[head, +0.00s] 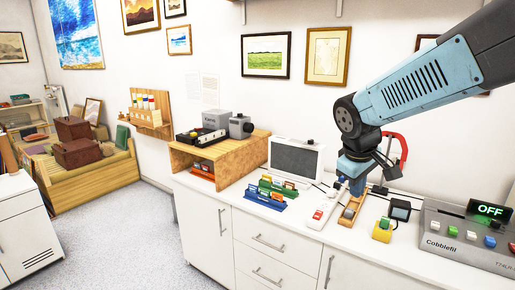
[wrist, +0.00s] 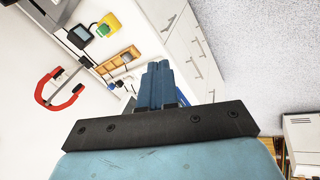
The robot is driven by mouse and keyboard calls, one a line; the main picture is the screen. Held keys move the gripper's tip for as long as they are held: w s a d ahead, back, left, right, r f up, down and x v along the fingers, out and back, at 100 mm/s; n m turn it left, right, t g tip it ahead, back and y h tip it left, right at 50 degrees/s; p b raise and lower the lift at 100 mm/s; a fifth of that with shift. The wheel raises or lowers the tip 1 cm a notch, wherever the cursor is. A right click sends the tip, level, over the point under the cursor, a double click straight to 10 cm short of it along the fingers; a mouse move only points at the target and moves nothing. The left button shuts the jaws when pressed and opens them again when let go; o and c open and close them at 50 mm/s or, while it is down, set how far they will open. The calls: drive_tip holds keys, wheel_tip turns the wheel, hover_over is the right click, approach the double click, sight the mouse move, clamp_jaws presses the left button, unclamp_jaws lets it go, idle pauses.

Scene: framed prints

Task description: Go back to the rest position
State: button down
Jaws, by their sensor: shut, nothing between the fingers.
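My gripper (head: 356,184) hangs at the end of my blue and black arm, above the white counter (head: 228,204) on the right side of the head view. In the wrist view its blue fingers (wrist: 160,84) are together, with nothing between them. Behind the fingertips in the head view is a wooden tray (head: 344,222), and I cannot tell the exact height above it. A red clamp-like part (head: 402,148) shows beside my wrist; it also shows at the left of the wrist view (wrist: 42,90).
A yellow block with a green top (head: 383,230), a white power strip (head: 320,213) and a grey console reading OFF (head: 470,237) stand near my gripper. A dark-screened monitor (head: 296,158) and coloured racks (head: 270,192) are to the left. Grey floor (head: 130,230) is clear.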

drive_tip(key=s+r+m+t+y, duration=0.1)
drive_tip(key=s+r+m, duration=0.1)
drive_tip(key=s, duration=0.4)
drive_tip(key=s+r+m+t+y, duration=0.1)
drive_tip(key=s+r+m, duration=0.1)
drive_tip(key=s+m, duration=0.2)
drive_tip(key=shift+s+a+r+m, duration=0.15)
drive_tip(key=shift+s+r+m, duration=0.15)
drive_tip(key=shift+s, duration=1.05)
